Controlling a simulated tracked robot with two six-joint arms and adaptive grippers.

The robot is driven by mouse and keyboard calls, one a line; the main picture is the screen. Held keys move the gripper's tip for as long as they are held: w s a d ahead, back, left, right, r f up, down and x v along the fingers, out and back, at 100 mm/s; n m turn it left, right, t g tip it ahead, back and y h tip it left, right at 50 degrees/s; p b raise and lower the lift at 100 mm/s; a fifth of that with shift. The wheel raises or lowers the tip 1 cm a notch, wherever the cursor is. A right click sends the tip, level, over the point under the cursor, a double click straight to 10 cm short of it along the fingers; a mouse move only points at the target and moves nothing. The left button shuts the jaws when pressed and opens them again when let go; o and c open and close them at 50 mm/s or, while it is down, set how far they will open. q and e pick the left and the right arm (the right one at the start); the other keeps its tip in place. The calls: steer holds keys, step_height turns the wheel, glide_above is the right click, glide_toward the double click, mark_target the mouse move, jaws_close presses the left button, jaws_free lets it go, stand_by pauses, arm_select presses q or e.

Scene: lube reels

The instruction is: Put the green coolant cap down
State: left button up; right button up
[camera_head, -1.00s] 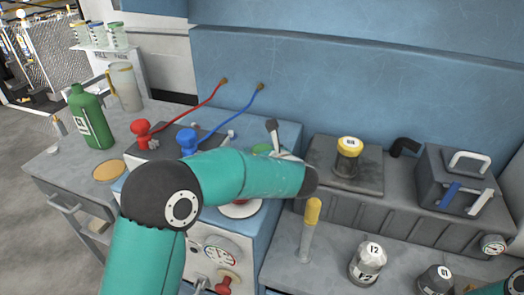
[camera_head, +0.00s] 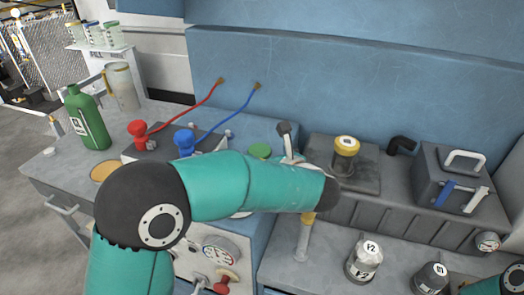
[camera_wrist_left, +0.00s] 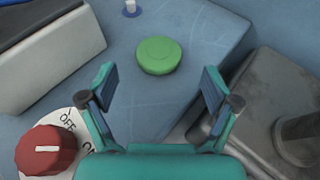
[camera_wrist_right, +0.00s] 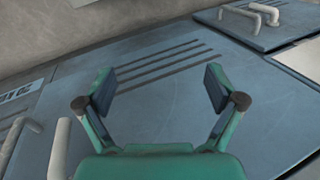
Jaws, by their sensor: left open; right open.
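The green coolant cap (camera_head: 260,150) is a flat round disc lying on the blue cabinet top, just behind my left arm. In the left wrist view the cap (camera_wrist_left: 159,55) lies flat beyond my left gripper (camera_wrist_left: 158,82), apart from both fingers. That gripper is open and empty. In the head view the left gripper (camera_head: 287,152) is mostly hidden behind its own arm. My right gripper (camera_wrist_right: 158,82) is open and empty in the right wrist view, above a blue slotted surface.
A red knob (camera_wrist_left: 45,149) and a dark block (camera_wrist_left: 285,110) flank the left gripper. A yellow-capped jar (camera_head: 345,158), a yellow-topped tube (camera_head: 304,240) and grey bottles stand at right. Red and blue hose fittings and a green bottle (camera_head: 88,118) stand at left.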

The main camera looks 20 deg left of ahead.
arm_select(q)
steer(key=shift+v, duration=2.3)
